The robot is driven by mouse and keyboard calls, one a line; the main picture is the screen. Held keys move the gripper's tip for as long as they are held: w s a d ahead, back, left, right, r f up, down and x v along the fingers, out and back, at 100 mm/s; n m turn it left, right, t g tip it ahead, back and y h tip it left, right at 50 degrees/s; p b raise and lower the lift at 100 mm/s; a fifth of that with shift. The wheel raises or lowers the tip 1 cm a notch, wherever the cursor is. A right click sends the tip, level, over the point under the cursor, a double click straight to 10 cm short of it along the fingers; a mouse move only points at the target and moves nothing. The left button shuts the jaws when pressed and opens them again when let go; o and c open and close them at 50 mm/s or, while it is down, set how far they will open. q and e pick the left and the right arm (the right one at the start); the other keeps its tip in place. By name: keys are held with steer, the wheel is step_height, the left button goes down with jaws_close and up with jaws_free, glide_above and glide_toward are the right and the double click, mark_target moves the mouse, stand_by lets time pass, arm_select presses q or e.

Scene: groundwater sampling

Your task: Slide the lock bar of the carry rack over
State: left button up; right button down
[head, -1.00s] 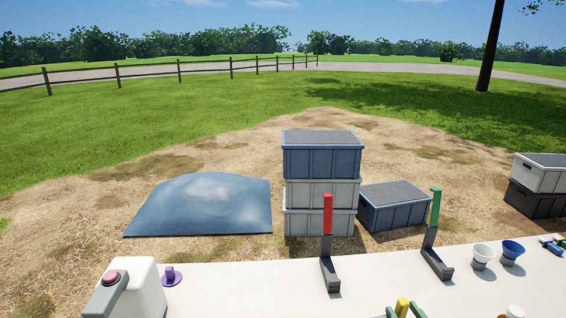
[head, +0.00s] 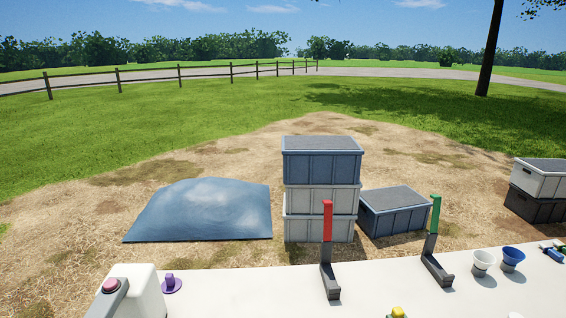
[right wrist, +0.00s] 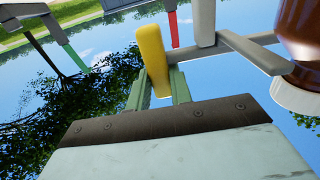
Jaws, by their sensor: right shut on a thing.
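A yellow handle (head: 398,312) shows at the bottom edge of the head view, cut off by the frame. In the right wrist view the yellow handle (right wrist: 153,52) stands between the two green fingers of my right gripper (right wrist: 160,88), which is shut on it. Grey bars (right wrist: 252,50) lie right behind and beside the handle; they may be part of the carry rack, but I cannot tell which is the lock bar. The rest of the rack is out of the head view. My left gripper is not in view.
A brown bottle (right wrist: 303,30) with a white cap is close at the right.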

steer(key=shift+s+a+p, duration=0.1)
steer(key=shift+a+p, duration=0.2)
steer(key=shift+a, duration=0.3)
steer(key=shift+s+a, duration=0.1)
steer(key=shift+a, duration=0.4)
steer(key=c, duration=1.2)
jaws_free()
steer(key=shift+o, duration=0.2)
steer(key=s+d+p, duration=0.1)
steer(key=s+d, duration=0.1)
steer(key=s, duration=1.1)
steer(key=shift+d, duration=0.3)
